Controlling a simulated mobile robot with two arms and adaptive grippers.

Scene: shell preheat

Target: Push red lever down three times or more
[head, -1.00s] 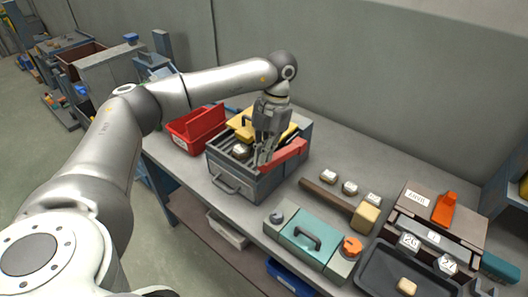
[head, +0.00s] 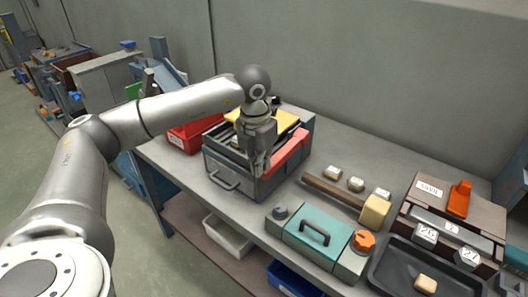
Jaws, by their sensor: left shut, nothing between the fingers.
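The red lever (head: 291,148) lies along the right side of the grey box (head: 226,186) on the bench. It slopes from the box's back right toward its front corner. My left gripper (head: 259,172) points down over the box's front right part, with its fingers together and nothing between them. Its fingertips are at the front end of the lever. I cannot tell whether they touch it. The gripper hides part of the box's top and part of the lever's near end. My right gripper is out of view.
A red bin (head: 189,138) stands left of the box, and a yellow piece (head: 285,121) lies on its top. A mallet (head: 374,211), a teal case (head: 317,238), a dark tray (head: 388,275) and a brown unit with an orange lever (head: 459,199) stand to the right.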

